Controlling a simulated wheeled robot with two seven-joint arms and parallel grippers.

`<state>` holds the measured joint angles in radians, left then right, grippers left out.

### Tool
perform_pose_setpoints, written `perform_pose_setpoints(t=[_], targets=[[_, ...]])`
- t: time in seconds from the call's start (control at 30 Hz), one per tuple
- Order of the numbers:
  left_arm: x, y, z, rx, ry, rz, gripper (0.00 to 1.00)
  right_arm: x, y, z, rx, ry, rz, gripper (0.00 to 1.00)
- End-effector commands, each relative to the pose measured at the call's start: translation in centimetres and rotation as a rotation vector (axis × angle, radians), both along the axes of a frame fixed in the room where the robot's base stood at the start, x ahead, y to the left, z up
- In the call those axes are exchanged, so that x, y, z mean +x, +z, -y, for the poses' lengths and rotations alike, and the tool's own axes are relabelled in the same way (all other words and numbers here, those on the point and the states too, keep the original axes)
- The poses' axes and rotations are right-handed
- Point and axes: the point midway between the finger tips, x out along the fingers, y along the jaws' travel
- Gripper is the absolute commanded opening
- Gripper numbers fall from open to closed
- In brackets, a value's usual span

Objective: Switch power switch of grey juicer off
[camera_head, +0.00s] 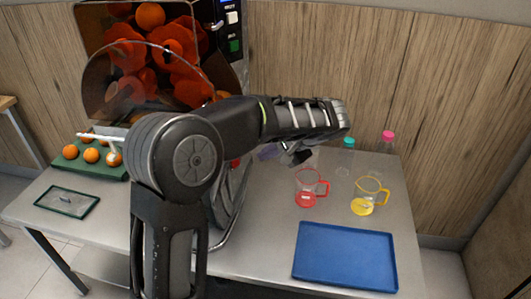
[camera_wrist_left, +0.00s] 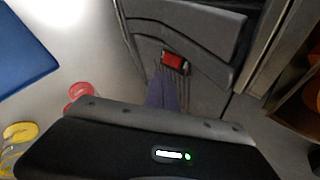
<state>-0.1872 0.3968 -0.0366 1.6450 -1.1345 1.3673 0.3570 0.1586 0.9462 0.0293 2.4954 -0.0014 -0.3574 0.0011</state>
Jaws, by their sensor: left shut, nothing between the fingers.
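The grey juicer (camera_head: 228,75) stands at the back left of the table, with oranges behind its clear cover. In the left wrist view its grey side panel (camera_wrist_left: 190,25) carries a small red power switch (camera_wrist_left: 175,60). I cannot tell which way the switch is set. My left gripper (camera_head: 268,152) is shut and empty, to the right of the juicer and partly under my own wrist. In the left wrist view its purplish fingertips (camera_wrist_left: 166,82) appear just below the switch; I cannot tell whether they touch the panel. My right gripper is not in view.
A red jug (camera_head: 311,196) and a yellow jug (camera_head: 366,204) stand right of the juicer, with bottles behind. A blue tray (camera_head: 345,258) lies at the front right. Oranges rest on a green tray (camera_head: 68,170) at left. A small dark tray (camera_head: 67,201) is nearby.

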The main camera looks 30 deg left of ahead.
Motion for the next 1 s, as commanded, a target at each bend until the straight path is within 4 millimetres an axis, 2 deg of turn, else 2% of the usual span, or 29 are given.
perform_pose_setpoints(t=[0.4, 0.63, 1.0], targets=[[1.0, -5.7, -5.7, -0.001, 0.002, -0.004, 0.0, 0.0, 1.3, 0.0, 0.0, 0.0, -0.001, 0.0], [1.5, -6.8, -8.2, -0.001, 0.001, -0.002, 0.0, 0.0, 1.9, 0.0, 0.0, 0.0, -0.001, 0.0], [1.6, -7.0, -8.7, -0.001, -0.001, -0.001, 0.0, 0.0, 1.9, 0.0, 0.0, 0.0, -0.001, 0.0]])
